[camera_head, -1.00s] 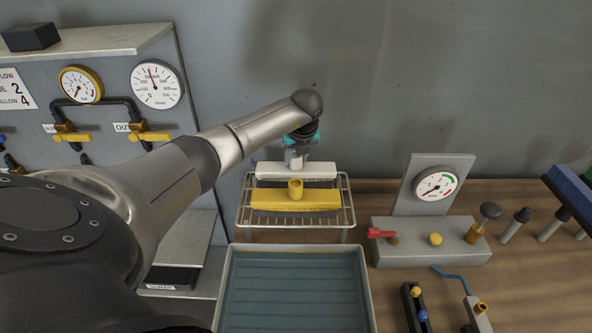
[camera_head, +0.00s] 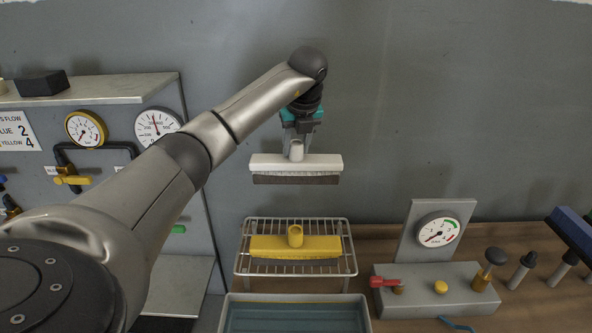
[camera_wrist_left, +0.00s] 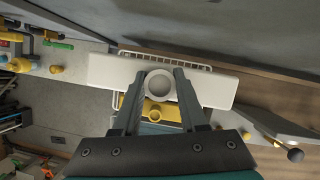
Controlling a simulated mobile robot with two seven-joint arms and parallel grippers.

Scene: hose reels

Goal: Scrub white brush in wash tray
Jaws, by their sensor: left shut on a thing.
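The white brush (camera_head: 296,162) has a white block, a round post on top and dark bristles facing down. My left gripper (camera_head: 298,142) is shut on its post and holds it level in the air above the wire rack. In the left wrist view the two fingers (camera_wrist_left: 159,92) stand on either side of the post of the white brush (camera_wrist_left: 212,88). The wash tray (camera_head: 296,298), with blue-green ribbed contents, lies in front of the rack, cut off by the bottom edge of the head view. My right gripper is not in view.
The wire rack (camera_head: 243,262) carries a yellow brush (camera_head: 296,247) with its post up. A grey gauge block (camera_head: 440,290) with a red lever stands on the right. A panel with gauges and yellow valves (camera_head: 72,180) is on the left. The wall is close behind.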

